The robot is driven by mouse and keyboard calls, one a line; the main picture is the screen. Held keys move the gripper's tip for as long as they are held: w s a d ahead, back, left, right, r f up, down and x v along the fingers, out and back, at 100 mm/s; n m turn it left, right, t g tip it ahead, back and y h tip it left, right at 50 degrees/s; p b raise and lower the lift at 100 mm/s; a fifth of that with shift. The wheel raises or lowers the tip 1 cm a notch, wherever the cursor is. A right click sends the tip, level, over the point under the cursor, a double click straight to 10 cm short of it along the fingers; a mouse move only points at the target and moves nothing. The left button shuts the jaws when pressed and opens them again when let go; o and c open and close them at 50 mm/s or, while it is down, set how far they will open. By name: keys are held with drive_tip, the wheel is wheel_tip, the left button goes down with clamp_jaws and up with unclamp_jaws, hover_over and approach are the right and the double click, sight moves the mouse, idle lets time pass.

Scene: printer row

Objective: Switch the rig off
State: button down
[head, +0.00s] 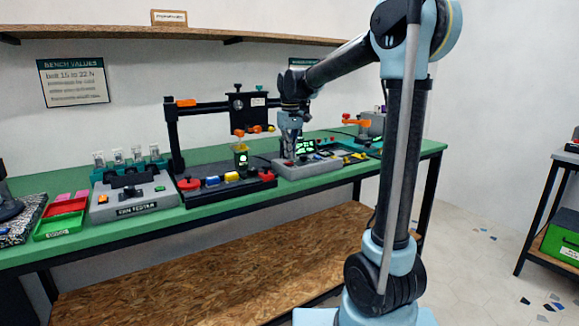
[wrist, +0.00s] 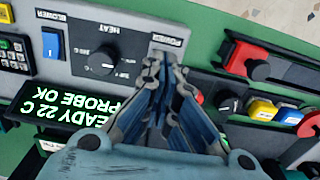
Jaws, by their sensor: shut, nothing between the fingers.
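The rig is a grey control box (head: 312,168) on the green bench, and it also fills much of the wrist view (wrist: 88,77). In the wrist view its lit display (wrist: 35,118) reads READY 22 C, PROBE OK. A HEAT knob (wrist: 103,60) and a blue BLOWER rocker (wrist: 52,43) sit on the panel. A POWER label (wrist: 168,40) shows just beyond my fingertips. My gripper (wrist: 166,60) is shut and empty, its tips over the panel by that label. Any power switch there is hidden by the fingers, and I cannot tell whether they touch it.
A black frame station (head: 222,192) with red, blue and yellow controls stands left of the rig. The fan tester (head: 135,205) and red and green trays (head: 60,220) are farther left. A shelf (head: 180,33) runs above the bench. An orange-topped device (head: 362,122) stands at the right.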

drive_tip(key=shift+f, duration=1)
idle(0.8)
drive_tip(key=shift+r, duration=3.5)
drive_tip(key=s+d+f+m+t, duration=0.15)
drive_tip(key=s+d+f, duration=0.25)
drive_tip(key=s+d, duration=0.4)
drive_tip(key=s+d+f+m, duration=0.2)
drive_tip(key=s+d+f, duration=0.2)
drive_tip(key=s+d, duration=0.4)
drive_tip(key=s+d+f+m, duration=0.1)
drive_tip(key=s+d+f, duration=0.2)
drive_tip(key=s+f, duration=0.5)
drive_tip(key=s+d+f+m, duration=0.2)
drive_tip(key=s+f, duration=0.6)
drive_tip(key=shift+d+f+t, duration=0.15)
drive_tip(key=shift+d+t, duration=0.2)
drive_tip(key=shift+d, duration=0.05)
